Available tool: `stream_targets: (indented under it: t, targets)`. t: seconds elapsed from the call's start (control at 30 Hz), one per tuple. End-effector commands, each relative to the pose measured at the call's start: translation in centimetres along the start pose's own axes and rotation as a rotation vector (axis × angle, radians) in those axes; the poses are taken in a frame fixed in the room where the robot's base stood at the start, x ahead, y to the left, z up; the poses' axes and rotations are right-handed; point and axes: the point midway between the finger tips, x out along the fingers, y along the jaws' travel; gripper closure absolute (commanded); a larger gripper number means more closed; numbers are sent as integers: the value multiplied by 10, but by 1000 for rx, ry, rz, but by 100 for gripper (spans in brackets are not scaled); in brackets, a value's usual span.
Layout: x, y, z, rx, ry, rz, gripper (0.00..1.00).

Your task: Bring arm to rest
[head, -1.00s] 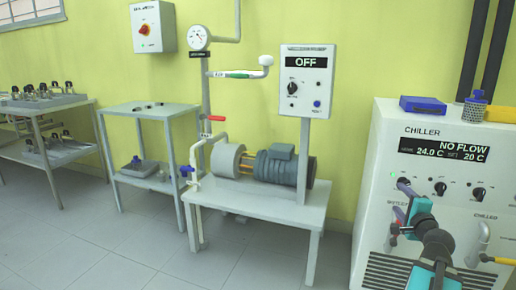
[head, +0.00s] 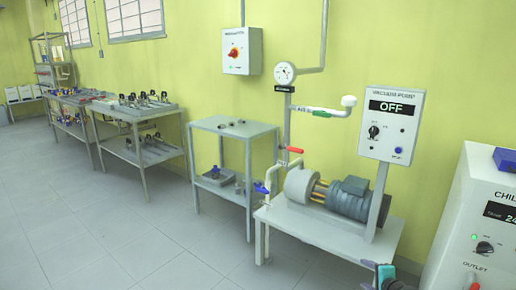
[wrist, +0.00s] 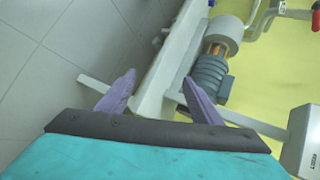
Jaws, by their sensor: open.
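My gripper (wrist: 158,92) shows in the wrist view with its two purple fingers spread apart and nothing between them. Beyond the fingers are the white pump table (wrist: 168,70) and the grey vacuum pump (wrist: 208,75), seen tilted. In the head view only a small teal part of my arm shows at the bottom, in front of the right end of the pump table (head: 330,236).
The vacuum pump (head: 348,198) stands on its table under a control box (head: 391,125) reading OFF. The chiller (head: 470,215) is at the right edge. A grey shelf table (head: 233,128) and benches with several metal parts stand left. The floor (head: 130,240) at the left front is clear.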

Motion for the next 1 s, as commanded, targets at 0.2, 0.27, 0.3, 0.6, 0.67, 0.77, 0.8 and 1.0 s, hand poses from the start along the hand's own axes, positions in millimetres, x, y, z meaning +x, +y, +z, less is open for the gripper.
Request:
stream_targets:
  t: [0.2,0.27,0.3,0.6,0.67,0.77,0.8,1.0]
  targets:
    - [10,31,81,-99,-127,138,41]
    - [11,43,101,-129,-162,177,41]
    - [11,51,115,-151,-187,203,41]
    - [-11,121,211,-336,-372,410,41]
    - [-20,137,228,-380,-413,454,41]
    - [-38,165,254,-454,-482,531,41]
    - [-46,176,264,-488,-511,562,41]
    - [-96,234,299,-658,-656,724,41]
